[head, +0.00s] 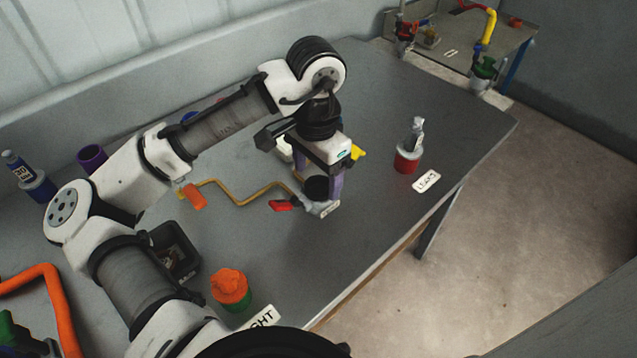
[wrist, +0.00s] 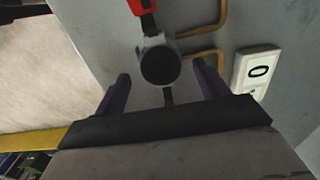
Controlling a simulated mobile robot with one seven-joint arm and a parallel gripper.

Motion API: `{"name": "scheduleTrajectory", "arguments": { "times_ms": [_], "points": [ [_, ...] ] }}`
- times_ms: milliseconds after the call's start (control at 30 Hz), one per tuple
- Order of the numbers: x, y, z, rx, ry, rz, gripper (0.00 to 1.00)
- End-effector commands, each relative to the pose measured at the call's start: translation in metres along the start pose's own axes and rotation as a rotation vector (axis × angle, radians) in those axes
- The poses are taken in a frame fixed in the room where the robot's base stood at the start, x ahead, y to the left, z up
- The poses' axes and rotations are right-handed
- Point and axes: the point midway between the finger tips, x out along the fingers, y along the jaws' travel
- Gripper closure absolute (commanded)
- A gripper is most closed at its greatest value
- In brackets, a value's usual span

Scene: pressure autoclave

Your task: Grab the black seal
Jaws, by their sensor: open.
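The black seal (wrist: 160,66) is a dark round piece on the end of a small grey fitting with a red handle (wrist: 142,6). In the head view the black seal (head: 316,187) sits between the purple fingers, just above the table. My gripper (wrist: 162,72) is open and points down, one finger on each side of the seal. In the wrist view there is a visible gap between each finger and the seal. In the head view my gripper (head: 318,190) partly hides the fitting. How deep the fingers reach around the seal is unclear.
A bent yellow pipe (head: 240,197) with an orange handle lies left of the gripper. A red-based fitting (head: 407,160) stands at right beside a white label (head: 426,181). An orange-and-green piece (head: 231,289) and a black bin (head: 172,255) are nearer. The table's right front is clear.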

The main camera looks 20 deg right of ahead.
Motion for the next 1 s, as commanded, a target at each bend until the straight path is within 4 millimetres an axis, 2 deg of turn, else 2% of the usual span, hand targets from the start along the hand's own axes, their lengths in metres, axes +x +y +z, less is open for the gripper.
{"name": "scheduleTrajectory", "arguments": {
  "times_ms": [200, 433, 800, 1000],
  "points": [
    [0.021, 0.000, 0.000, -0.001, 0.000, 0.001, 0.27],
    [0.022, 0.000, 0.000, -0.001, 0.001, 0.000, 0.28],
    [0.022, 0.000, 0.000, -0.001, 0.001, 0.000, 0.74],
    [0.021, 0.000, 0.000, -0.001, 0.001, 0.000, 0.75]
  ]
}}
